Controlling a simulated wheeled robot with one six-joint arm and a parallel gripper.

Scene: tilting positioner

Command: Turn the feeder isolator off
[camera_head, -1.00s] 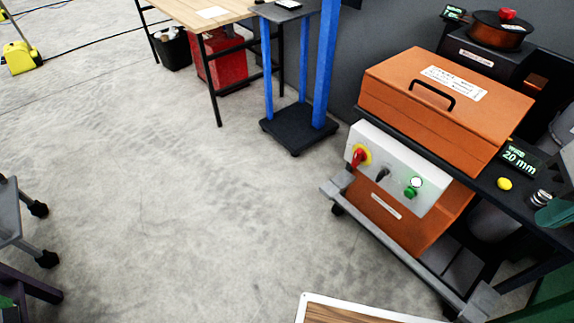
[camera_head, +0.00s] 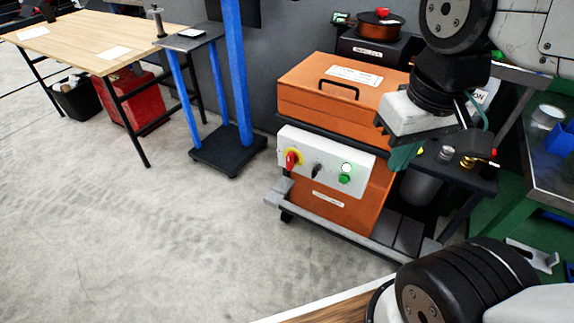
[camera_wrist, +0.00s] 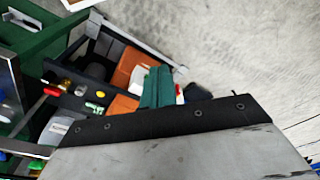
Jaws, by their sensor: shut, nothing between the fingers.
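The panel is on the front of an orange machine (camera_head: 345,205). The red handle looks roughly upright, but its exact position is too small to tell. To its right are a dark selector knob (camera_head: 317,170) and a green button (camera_head: 345,179). My gripper (camera_head: 405,156) is to the right of the panel, apart from the red handle. In the wrist view its green fingers (camera_wrist: 158,87) are together and empty, hiding part of the machine.
An orange lidded box (camera_head: 340,98) sits above the panel. A grey rail (camera_head: 335,232) runs low in front of the machine. A blue-legged stand (camera_head: 238,90) and wooden table (camera_head: 95,40) are to the left. The floor (camera_head: 150,230) before the panel is clear.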

